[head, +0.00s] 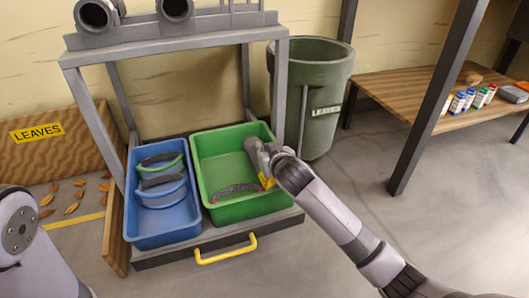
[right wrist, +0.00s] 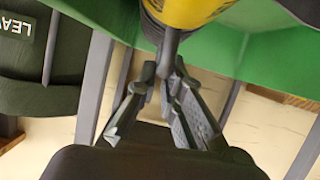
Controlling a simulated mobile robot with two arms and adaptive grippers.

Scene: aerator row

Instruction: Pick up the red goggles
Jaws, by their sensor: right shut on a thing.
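Red goggles are not clearly visible. A dark grey banded thing with a small red end (head: 237,191) lies in the green bin (head: 204,170); it may be them, mostly strap showing. My right gripper (head: 272,160) is above the right side of that bin, to the right of the banded thing and apart from it. In the right wrist view its fingers (right wrist: 168,85) are closed about the grey neck of a yellow-and-grey tool (right wrist: 195,12). The tool's yellow part also shows in the head view (head: 267,181). My left gripper is out of view; only part of my left arm shows.
A blue bin (head: 133,205) beside the green one holds green goggles (head: 161,166) and blue goggles (head: 163,192). Both sit in a grey frame with a yellow handle (head: 226,252). A dark green barrel (head: 325,80) stands behind right. A wooden shelf (head: 400,95) holds several small bottles.

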